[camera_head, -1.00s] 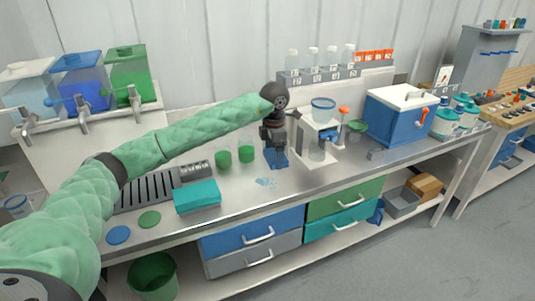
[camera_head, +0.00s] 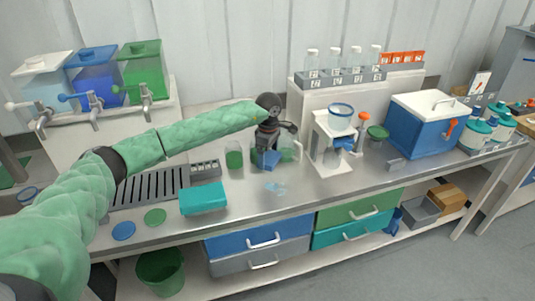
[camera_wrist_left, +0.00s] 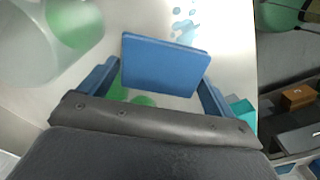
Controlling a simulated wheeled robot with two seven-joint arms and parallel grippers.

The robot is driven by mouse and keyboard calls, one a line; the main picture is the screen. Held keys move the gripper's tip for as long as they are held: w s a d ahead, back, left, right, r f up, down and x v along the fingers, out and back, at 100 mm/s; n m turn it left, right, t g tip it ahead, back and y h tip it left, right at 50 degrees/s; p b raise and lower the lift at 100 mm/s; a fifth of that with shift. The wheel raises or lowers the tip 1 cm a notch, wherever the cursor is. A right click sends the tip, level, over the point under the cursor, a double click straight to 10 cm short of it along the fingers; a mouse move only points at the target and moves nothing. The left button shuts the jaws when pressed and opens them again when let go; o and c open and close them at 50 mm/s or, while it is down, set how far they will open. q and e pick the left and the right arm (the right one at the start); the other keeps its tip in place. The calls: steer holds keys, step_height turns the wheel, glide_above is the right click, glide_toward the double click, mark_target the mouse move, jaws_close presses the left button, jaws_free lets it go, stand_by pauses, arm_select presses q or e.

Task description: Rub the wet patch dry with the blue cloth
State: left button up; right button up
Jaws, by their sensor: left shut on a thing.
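My left gripper (camera_head: 268,149) is shut on the blue cloth (camera_head: 271,160), a folded pad held just behind the wet patch in the head view. In the left wrist view the cloth (camera_wrist_left: 165,65) sits between the two blue fingers of the gripper (camera_wrist_left: 155,90). The wet patch (camera_head: 276,188) is a pale blue splash with small drops on the steel worktop, in front of the cloth. It also shows in the wrist view (camera_wrist_left: 184,28), beyond the cloth's edge. I cannot tell whether the cloth touches the worktop. My right gripper is out of view.
A green cup (camera_head: 234,156) stands left of the gripper, and clear and green vessels stand close around it. A white stand with a clear bowl (camera_head: 340,116) is to the right. A teal box (camera_head: 203,199) lies front left. The worktop (camera_head: 315,192) right of the patch is clear.

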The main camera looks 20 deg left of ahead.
arm_select(q)
steer(key=shift+m, duration=0.7)
steer(key=shift+f, duration=0.15)
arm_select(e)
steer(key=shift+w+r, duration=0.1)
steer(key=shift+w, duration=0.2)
